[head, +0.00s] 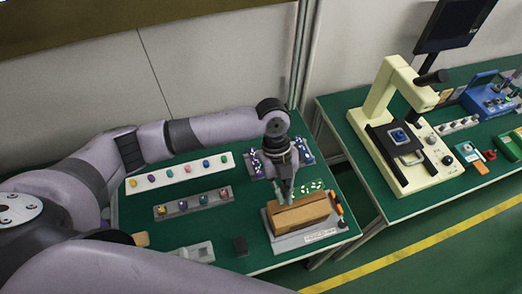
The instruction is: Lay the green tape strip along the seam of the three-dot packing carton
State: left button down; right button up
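A brown box-like block (298,216), perhaps the packing carton, sits on a light grey base (318,237) at the right front of the near green table. I cannot make out dots or a seam on it. My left gripper (285,196) points down at the back edge of the brown block, very close to it; I cannot tell if they touch. Its fingers are too small and blurred to tell whether they are open or shut. No green tape strip can be told apart. My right gripper is not in view.
A white strip (150,182) and a grey tray (168,212) hold several small coloured pieces. A cream microscope-like machine (425,168) stands on the right table.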

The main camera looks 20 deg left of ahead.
pick_arm(q)
jog(key=shift+s+d+f+m+b, duration=0.3)
jog(key=shift+s+f+m+b, duration=0.25)
jog(key=shift+f, duration=0.15)
jog(key=shift+a+f+b, duration=0.1)
jog(key=shift+f+b, duration=0.8)
jog(key=shift+f, duration=0.05)
notch_tip(320, 180, down, 2)
jog(key=shift+b, duration=0.9)
jog(key=shift+f+b, duration=0.35)
jog(key=shift+f, duration=0.4)
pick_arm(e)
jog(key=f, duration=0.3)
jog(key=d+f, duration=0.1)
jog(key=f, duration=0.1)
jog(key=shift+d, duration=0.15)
